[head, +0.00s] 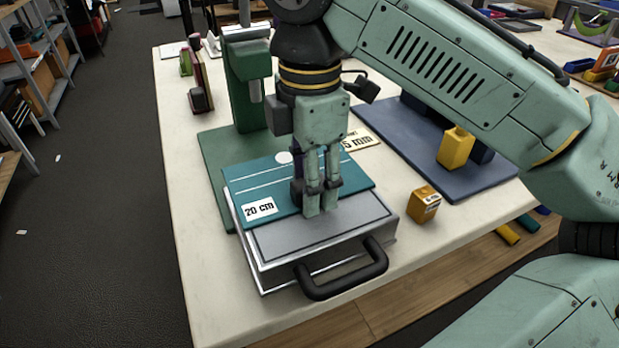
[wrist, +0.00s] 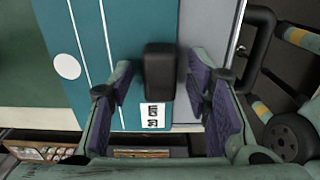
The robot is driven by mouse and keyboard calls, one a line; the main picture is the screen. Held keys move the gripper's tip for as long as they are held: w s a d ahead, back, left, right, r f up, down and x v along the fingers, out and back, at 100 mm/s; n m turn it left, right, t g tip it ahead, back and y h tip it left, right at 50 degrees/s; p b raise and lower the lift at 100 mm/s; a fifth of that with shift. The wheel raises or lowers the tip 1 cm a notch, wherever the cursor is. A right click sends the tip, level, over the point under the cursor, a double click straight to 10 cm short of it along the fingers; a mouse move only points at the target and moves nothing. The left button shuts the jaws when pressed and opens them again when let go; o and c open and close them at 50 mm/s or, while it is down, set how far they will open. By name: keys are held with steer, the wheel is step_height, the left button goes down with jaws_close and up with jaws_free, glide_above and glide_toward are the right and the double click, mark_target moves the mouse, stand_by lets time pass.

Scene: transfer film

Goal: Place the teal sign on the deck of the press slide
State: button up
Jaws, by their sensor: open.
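The teal sign (head: 250,183), with white lines, a white dot and a "20 cm" label, lies flat on the grey deck of the press slide (head: 290,241). The sign covers the rear of the deck; the front strip is bare. The sign also fills the middle of the wrist view (wrist: 134,30), beside a strip of grey deck (wrist: 193,25). My gripper (head: 322,205) is low over the sign's front edge, fingers pointing down. In the wrist view my gripper (wrist: 166,95) is open, its fingers either side of a black block (wrist: 160,72) on the sign. Finger contact cannot be told.
The slide has a black handle (head: 345,275) at its front. The green press column (head: 247,75) stands behind. A yellow block (head: 424,204) sits right of the slide. A blue board (head: 440,160) bears another yellow block (head: 456,147). The table's left front is clear.

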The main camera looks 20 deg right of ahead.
step_height(320, 180, up, 12)
steer(key=p, duration=0.6)
